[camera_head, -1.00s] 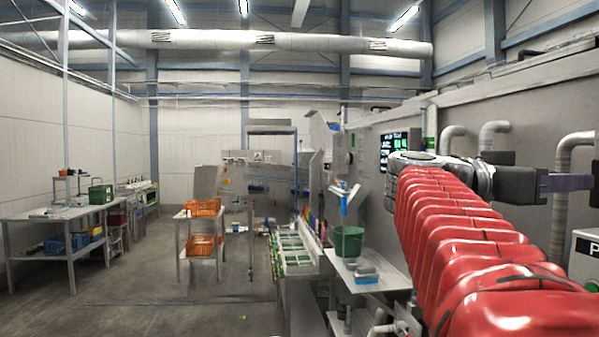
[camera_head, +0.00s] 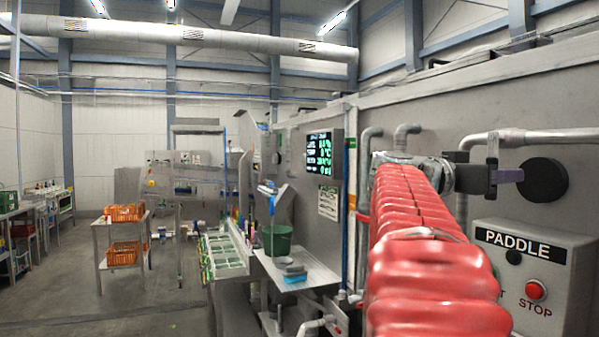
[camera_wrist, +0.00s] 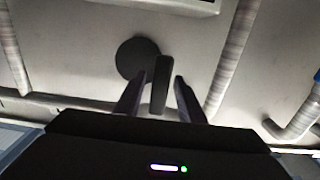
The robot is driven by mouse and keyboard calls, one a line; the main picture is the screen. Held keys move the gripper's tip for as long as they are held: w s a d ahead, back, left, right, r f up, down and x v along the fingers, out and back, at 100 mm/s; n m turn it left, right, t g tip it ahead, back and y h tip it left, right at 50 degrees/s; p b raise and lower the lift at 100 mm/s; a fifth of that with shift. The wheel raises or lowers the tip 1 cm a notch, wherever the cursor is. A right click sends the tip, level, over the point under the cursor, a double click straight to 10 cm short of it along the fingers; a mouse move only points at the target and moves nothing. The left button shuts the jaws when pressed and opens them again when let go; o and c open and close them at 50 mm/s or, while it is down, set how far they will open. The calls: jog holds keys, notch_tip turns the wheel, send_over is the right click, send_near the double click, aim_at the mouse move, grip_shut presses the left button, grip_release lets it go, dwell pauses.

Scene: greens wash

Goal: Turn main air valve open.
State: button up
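A black round disc (camera_head: 545,180) is mounted on the grey wall at the right of the head view, above the PADDLE box. The wrist view shows the same disc (camera_wrist: 137,58) with a dark bar-shaped handle (camera_wrist: 160,84) standing out from it. It looks like a valve, but I see no label naming it. My gripper (camera_head: 512,176) points at the disc from the left. In the wrist view, my gripper (camera_wrist: 158,82) is open, with one finger on each side of the handle and gaps showing. In the head view the handle is hard to make out.
The PADDLE box (camera_head: 545,252), with a red STOP button (camera_head: 536,290), is just below the disc. A pipe (camera_head: 560,136) runs above it. A lit screen (camera_head: 323,157), a green bucket (camera_head: 278,240) and a shelf (camera_head: 310,268) stand to the left along the wall.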

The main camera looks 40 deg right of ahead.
jog(key=shift+x, duration=1)
jog(key=shift+c, duration=0.5)
grip_shut()
